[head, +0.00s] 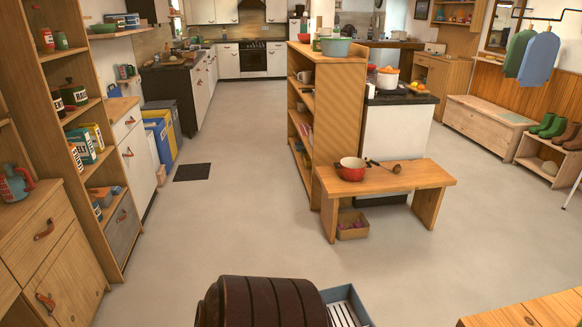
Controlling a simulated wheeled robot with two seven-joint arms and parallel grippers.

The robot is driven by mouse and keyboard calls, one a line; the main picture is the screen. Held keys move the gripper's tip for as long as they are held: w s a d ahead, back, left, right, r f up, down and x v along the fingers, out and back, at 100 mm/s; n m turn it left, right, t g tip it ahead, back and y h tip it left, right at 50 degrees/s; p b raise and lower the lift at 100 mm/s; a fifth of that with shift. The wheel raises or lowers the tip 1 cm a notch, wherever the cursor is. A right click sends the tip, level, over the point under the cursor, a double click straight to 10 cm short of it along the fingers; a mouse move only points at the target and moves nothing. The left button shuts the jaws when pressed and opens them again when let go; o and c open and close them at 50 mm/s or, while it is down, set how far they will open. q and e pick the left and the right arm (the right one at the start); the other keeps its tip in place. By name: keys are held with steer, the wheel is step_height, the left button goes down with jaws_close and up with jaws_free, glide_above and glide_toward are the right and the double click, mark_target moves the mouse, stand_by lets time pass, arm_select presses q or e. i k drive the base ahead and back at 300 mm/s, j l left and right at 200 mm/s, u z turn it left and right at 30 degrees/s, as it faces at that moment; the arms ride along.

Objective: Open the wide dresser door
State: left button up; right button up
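A wooden dresser (70,246) stands at the lower left, partly cut off by the picture edge. Its upper front has a brown leather pull (44,230). A lower wooden door (78,281) below it has another leather pull (45,301) near its left side. This door looks shut. I cannot tell for certain which front is the wide door. Neither of my grippers is in view.
A tall shelf unit (84,112) adjoins the dresser, with a grey front (123,231) low down. A dark ribbed rounded object (265,303) and a blue tray (347,306) are at bottom centre. A bench (400,178) stands right of centre. The floor between (205,225) is clear.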

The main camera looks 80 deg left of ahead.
mark_target(67, 290)
steer(key=u, duration=4.15)
steer(key=i+l+u, duration=0.1)
steer(key=i, duration=0.25)
